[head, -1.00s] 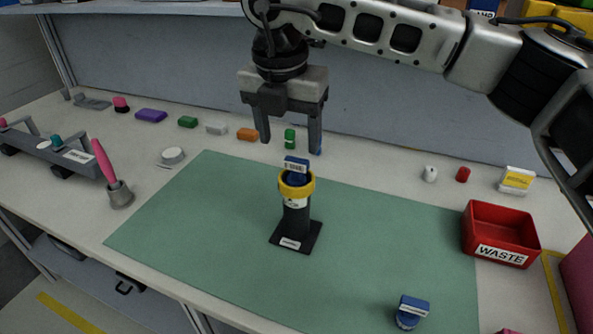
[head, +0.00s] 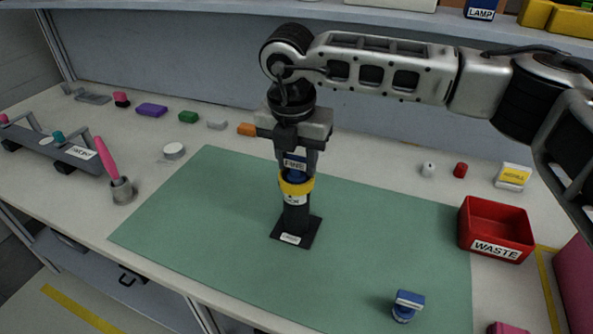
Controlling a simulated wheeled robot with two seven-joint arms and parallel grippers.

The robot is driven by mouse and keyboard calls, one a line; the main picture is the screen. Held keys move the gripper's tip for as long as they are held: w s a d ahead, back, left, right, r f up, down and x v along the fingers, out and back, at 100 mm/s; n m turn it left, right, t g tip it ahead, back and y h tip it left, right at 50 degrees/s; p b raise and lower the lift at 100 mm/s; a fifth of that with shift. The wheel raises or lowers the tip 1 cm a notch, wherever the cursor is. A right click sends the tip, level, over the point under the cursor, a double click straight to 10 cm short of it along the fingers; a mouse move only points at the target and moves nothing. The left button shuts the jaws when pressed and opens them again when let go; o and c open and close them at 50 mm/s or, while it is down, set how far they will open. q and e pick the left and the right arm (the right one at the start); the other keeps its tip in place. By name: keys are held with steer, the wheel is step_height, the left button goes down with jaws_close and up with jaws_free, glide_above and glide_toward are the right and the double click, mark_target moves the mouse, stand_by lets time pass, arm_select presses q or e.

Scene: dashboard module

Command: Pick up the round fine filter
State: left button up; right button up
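The round fine filter (head: 295,163) is blue with a tab labelled "FINE". It sits in the yellow ring (head: 296,187) at the top of an upright black stand (head: 295,217) on the green mat. My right gripper (head: 296,168) points down over the stand, with its fingers at both sides of the tab. The fingers look closed against the tab; the filter's lower part is hidden in the ring. A second blue round piece with a tab (head: 406,306) lies at the mat's front right. My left gripper is not in view.
A red bin labelled "WASTE" (head: 496,230) stands right of the green mat (head: 190,240). A metal cup with a pink-handled tool (head: 120,186) and a grey rack (head: 65,155) stand at left. Small coloured blocks line the back. Much of the mat is clear.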

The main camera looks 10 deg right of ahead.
steer(key=shift+c, duration=1)
steer(key=shift+r, duration=0.15)
